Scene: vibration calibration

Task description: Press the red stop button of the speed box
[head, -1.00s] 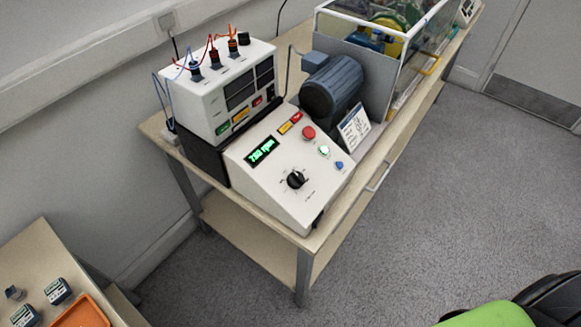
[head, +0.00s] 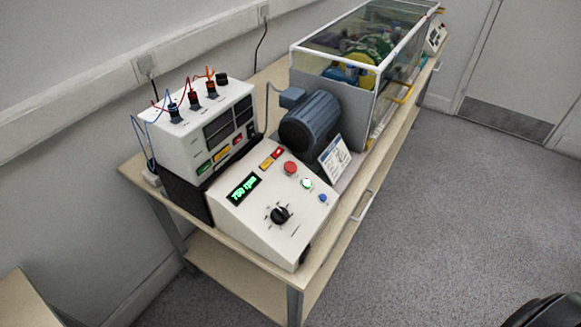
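The speed box (head: 250,235) is a white box with a sloped front on the bench. Its display (head: 244,187) glows green and seems to read 750 rpm. The round red stop button (head: 291,168) is near the upper right of the sloped panel, with nothing touching it. Below it are a green-ringed button (head: 307,183) that looks lit and a small blue button (head: 323,198). A black dial (head: 279,215) sits mid-panel. Neither of my grippers is in view.
Behind the speed box stands a white instrument box (head: 190,140) with plugged cables. A grey motor (head: 311,122) and a clear-walled enclosure (head: 365,55) stand farther along the bench. A handle (head: 362,207) juts from the bench front. Grey floor (head: 450,190) right of the bench is clear.

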